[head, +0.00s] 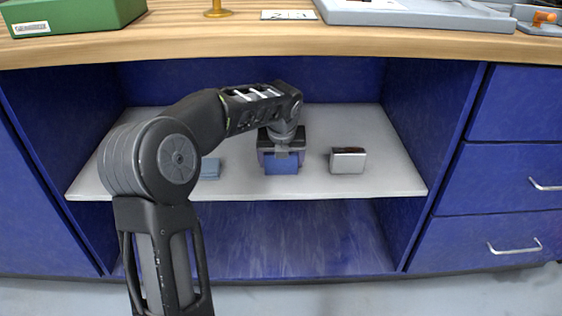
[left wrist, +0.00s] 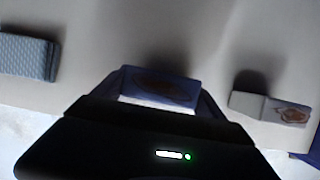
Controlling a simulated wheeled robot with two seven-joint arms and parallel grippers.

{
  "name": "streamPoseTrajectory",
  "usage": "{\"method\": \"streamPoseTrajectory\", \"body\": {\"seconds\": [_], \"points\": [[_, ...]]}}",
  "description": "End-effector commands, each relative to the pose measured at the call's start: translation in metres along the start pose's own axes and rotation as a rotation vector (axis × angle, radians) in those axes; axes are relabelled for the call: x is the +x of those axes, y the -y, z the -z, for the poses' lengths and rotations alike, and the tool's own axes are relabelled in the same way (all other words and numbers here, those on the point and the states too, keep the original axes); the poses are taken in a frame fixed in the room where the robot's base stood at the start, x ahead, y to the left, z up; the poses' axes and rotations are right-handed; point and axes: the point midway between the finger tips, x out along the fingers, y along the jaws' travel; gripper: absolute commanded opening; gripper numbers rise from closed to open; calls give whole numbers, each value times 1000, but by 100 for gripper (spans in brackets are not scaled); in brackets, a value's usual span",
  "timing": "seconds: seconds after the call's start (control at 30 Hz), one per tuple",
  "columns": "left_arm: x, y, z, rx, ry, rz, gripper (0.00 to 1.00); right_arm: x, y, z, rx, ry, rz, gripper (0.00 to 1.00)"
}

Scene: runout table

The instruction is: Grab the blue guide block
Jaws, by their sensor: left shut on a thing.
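The blue guide block (head: 282,164) is at the middle of the shelf in the head view, under my left gripper (head: 281,150). My left gripper is shut on it, with a finger on each side. In the left wrist view the block's blue top (left wrist: 160,86) with a dark brownish mark shows between the fingers, with a pale side below it. I cannot tell whether the block touches the shelf. My right gripper is in neither view.
The grey shelf (head: 375,185) also holds a grey-blue block (head: 210,168) on the left and a silver block (head: 348,160) on the right, both apart from the gripper. The wooden tabletop (head: 300,44) overhangs the shelf. Blue side walls bound it.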

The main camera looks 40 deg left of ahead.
Motion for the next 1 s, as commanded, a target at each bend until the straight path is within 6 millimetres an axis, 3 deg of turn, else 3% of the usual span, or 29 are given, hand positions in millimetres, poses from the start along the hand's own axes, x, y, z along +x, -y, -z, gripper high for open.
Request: {"method": "streamPoseTrajectory", "body": {"seconds": [0.67, 1.0], "points": [[0, 0, 0, 0, 0, 0, 9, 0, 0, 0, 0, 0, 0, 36], [-3, 0, -2, 0, 4, 2, 9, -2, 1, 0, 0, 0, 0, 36]]}}
